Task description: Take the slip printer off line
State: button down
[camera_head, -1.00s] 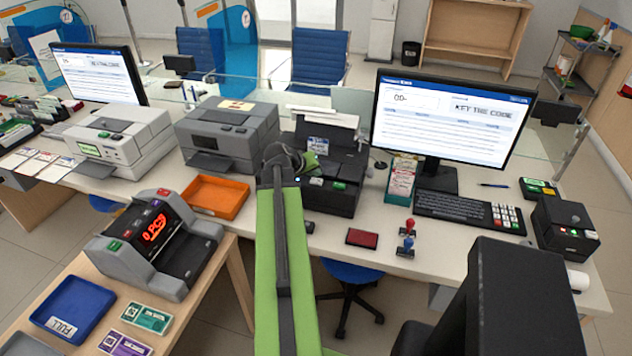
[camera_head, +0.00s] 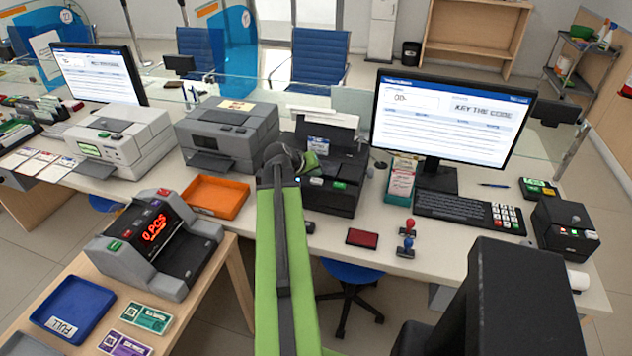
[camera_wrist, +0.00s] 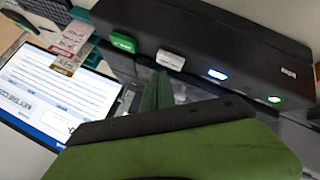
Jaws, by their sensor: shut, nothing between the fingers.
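The slip printer looks to be the black machine (camera_head: 335,165) at the middle of the counter, with white paper (camera_head: 326,117) standing from its top. Its front carries a white key (camera_head: 316,182) and a green key (camera_head: 339,185). In the wrist view the black front (camera_wrist: 215,45) fills the top, with the green key (camera_wrist: 123,42), the white key (camera_wrist: 170,60), a lit blue light (camera_wrist: 217,74) and a lit green light (camera_wrist: 274,99). My gripper (camera_head: 313,163) is shut and empty, close to the machine's left front. My arm hides part of it; contact cannot be told.
A monitor (camera_head: 450,118) and keyboard (camera_head: 460,208) stand to the right. A grey printer (camera_head: 228,130) and orange tray (camera_head: 215,197) are to the left. A glass screen runs behind.

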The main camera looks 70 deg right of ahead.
aim_at(314, 181)
jog(key=shift+f, duration=0.1)
jog(key=shift+f+b, duration=0.3)
jog(key=shift+b, duration=0.1)
jog(key=shift+f+b, duration=0.5)
dwell(0.5)
jog(key=shift+r, duration=0.15)
jog(key=shift+r+p, duration=0.8)
jog(key=shift+p, duration=0.15)
notch_tip(314, 181, up, 5)
jog(key=p, duration=0.5)
jog(key=shift+r, duration=0.1)
jog(key=shift+w, duration=0.1)
